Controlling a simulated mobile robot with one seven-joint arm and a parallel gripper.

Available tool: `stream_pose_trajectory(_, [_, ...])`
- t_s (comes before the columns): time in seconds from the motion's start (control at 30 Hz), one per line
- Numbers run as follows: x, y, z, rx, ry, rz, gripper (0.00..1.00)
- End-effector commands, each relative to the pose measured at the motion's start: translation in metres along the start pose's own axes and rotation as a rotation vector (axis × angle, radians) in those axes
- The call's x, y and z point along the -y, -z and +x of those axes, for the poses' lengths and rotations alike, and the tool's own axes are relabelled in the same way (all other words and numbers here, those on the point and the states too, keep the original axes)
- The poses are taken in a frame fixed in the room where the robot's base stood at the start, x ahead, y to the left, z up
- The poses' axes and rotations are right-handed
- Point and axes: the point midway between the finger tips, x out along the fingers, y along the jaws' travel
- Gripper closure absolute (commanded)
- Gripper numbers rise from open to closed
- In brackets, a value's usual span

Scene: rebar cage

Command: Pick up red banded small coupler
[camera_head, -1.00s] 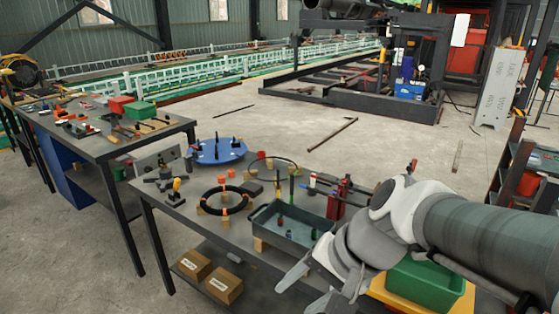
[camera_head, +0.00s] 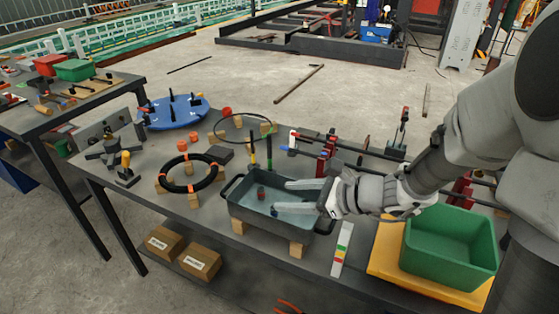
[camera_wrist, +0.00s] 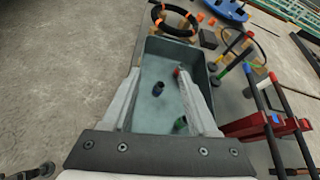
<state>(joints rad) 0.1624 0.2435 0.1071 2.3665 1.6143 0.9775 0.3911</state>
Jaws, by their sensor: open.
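The red banded small coupler (camera_head: 261,193) stands in the grey tray (camera_head: 232,207), toward its left side. In the wrist view it shows as a small dark piece with a red end (camera_wrist: 177,72), right by the tip of the right finger. My gripper (camera_head: 284,198) is open and empty over the tray, its fingers pointing left toward the coupler. In the wrist view my gripper (camera_wrist: 159,72) has a blue-banded coupler (camera_wrist: 158,88) in the gap between its fingers. A green-banded coupler (camera_wrist: 180,122) lies nearer, beside the right finger; my gripper hides it in the head view.
Upright rods (camera_head: 269,150) stand just behind the tray. A black ring with orange bands (camera_head: 190,173) lies to its left. Red clamps (camera_head: 326,150) holding bars are behind my gripper. A green bin (camera_head: 450,245) on a yellow board is at the right.

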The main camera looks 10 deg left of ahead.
Motion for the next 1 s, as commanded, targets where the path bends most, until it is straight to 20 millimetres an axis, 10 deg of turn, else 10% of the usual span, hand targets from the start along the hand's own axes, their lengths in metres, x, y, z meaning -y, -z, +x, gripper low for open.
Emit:
stream_pose_trajectory(0.3, [0.027,0.035,0.021,0.053,0.106,0.249,0.41])
stream_pose_trajectory(1.0, [0.037,0.031,0.109,0.054,0.107,0.255,0.41])
